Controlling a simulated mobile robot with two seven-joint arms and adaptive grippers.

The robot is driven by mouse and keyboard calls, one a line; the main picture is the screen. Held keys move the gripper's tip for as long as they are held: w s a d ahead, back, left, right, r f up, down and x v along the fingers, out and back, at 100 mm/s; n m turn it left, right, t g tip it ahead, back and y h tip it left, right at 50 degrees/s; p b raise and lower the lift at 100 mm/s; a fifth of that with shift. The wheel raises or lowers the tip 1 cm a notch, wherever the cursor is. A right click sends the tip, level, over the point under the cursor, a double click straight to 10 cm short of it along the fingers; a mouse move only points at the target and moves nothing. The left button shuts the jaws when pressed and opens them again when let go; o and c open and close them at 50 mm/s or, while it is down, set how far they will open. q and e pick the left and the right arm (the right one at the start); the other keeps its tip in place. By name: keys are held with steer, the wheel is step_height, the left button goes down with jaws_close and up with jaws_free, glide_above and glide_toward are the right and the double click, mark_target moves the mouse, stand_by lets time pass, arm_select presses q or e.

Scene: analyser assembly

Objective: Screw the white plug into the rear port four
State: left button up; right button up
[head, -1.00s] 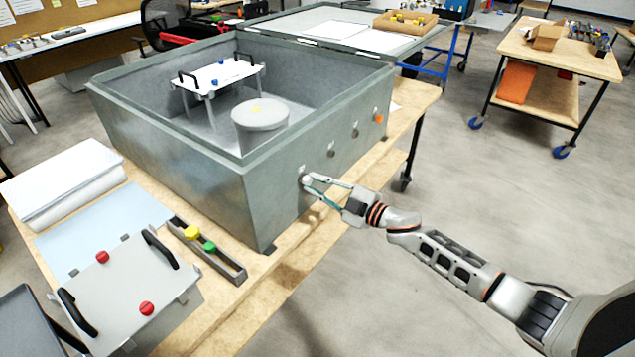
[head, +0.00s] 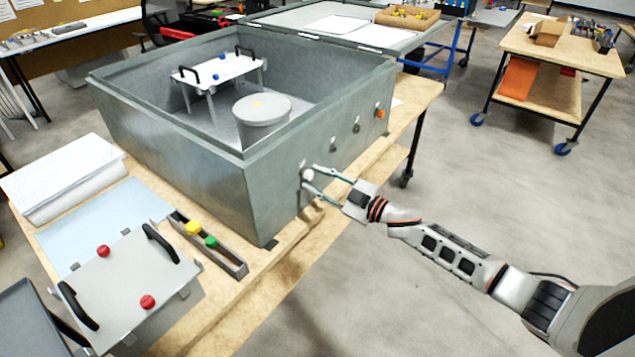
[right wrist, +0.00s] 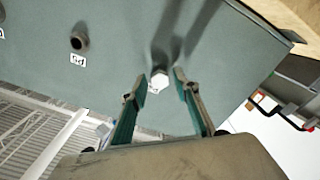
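The white plug (head: 308,175) sits at the nearest port on the right-hand wall of the grey metal case (head: 200,180). In the right wrist view the white plug (right wrist: 159,80) shows a hexagonal head against the wall. My right gripper (head: 311,178) is open, its fingertips on either side of the plug. In the right wrist view the fingers (right wrist: 160,76) stand apart with visible gaps to the plug. How deep the plug sits is hidden. My left gripper is not in view.
Further along that wall are two dark ports (head: 333,146) and an orange plug (head: 379,114). A labelled port (right wrist: 79,40) shows in the right wrist view. A grey panel with red knobs (head: 130,280) and a plug rack (head: 228,259) lie on the bench. Right of the bench is open floor.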

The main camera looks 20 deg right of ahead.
steer(key=n+b, duration=0.3)
steer(key=n, duration=0.3)
steer(key=shift+d+f, duration=0.1)
steer(key=shift+f, duration=0.05)
steer(key=shift+n+b, duration=0.4)
steer(key=shift+n, duration=0.8)
steer(key=n+b, duration=0.1)
steer(key=n, duration=0.3)
steer(key=n+b, duration=0.2)
steer(key=n, duration=0.3)
steer(key=r+n+b, duration=0.1)
steer(key=n, duration=0.4)
steer(key=shift+w+d+b, duration=0.1)
steer(key=shift+w+b, duration=0.05)
steer(key=shift+b, duration=0.2)
jaws_close()
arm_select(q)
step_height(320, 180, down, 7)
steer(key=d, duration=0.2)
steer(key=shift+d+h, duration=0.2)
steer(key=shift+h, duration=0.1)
